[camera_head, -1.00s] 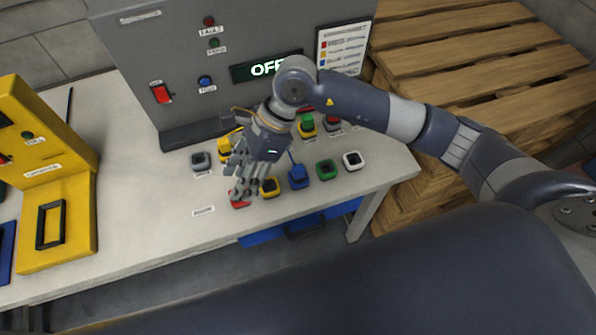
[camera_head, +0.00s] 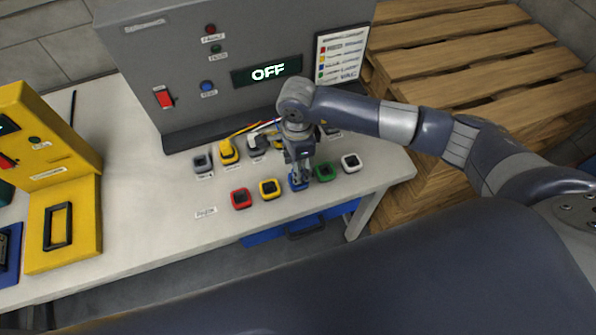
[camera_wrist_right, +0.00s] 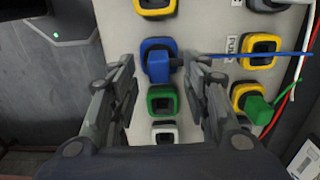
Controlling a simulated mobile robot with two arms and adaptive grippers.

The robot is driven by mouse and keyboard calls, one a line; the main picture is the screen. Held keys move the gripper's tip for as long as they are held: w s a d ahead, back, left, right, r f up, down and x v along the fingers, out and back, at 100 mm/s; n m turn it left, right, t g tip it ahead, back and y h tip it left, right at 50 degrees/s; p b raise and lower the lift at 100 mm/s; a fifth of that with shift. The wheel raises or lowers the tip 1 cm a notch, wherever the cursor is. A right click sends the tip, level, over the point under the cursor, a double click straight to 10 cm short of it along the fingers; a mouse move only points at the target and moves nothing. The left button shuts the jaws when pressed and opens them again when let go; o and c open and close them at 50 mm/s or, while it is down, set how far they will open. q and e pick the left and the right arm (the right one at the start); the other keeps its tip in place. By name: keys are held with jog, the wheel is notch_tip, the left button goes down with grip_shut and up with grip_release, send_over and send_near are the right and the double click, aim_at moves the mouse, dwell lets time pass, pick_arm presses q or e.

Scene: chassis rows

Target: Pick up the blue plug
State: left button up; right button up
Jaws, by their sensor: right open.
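The blue plug (camera_wrist_right: 157,66) sits in the blue socket of the front row, with its thin blue cable running to the right in the wrist view. In the head view the blue socket (camera_head: 297,186) is mostly covered by my right gripper (camera_head: 300,177). My right gripper is open, pointing down, and it also shows in the wrist view (camera_wrist_right: 160,75). There its two fingers are on either side of the blue plug, with gaps visible. I cannot tell whether either finger touches it. My left gripper is not in view.
Red (camera_head: 241,199), yellow (camera_head: 269,188), green (camera_head: 325,171) and white (camera_head: 351,162) sockets share the front row. Behind stand a yellow plug (camera_head: 228,152) and other sockets with cables. A grey cabinet reading OFF (camera_head: 268,71) rises behind.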

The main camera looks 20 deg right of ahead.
notch_tip(320, 180, down, 2)
jog(key=shift+s+f+p, duration=0.1)
jog(key=shift+p, duration=0.3)
jog(key=shift+f, duration=0.55)
grip_shut()
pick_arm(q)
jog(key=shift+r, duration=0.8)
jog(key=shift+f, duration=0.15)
pick_arm(e)
jog(key=shift+r, duration=0.15)
